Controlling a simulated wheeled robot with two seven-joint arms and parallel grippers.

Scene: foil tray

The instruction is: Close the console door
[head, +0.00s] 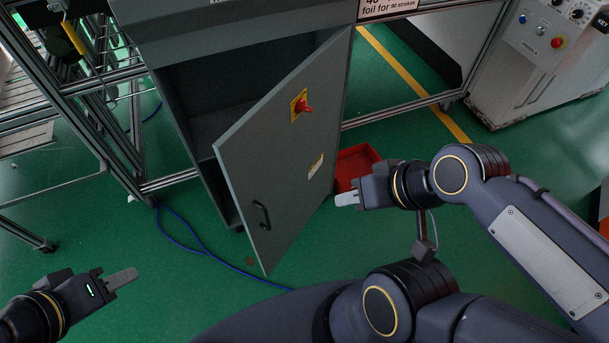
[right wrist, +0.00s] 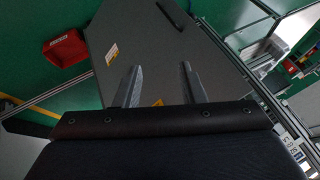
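The grey console door (head: 285,150) stands open, swung out from the console cabinet (head: 195,120) with its hinge side at the right. It has a black handle (head: 261,214) low near its free edge and a red switch (head: 303,106) on a yellow plate. In the right wrist view the door (right wrist: 150,50) lies beyond my fingers. My right gripper (head: 346,199) is to the right of the door, open and empty; its fingers stand apart in the right wrist view (right wrist: 160,87). My left gripper (head: 123,277) is at the lower left, away from the door; its finger gap is hidden.
A red bin (head: 355,165) stands behind the door's right side, near my right gripper. A blue cable (head: 200,251) lies on the green floor below the cabinet. Metal frame rails flank the cabinet. A white control unit (head: 540,65) stands at the upper right.

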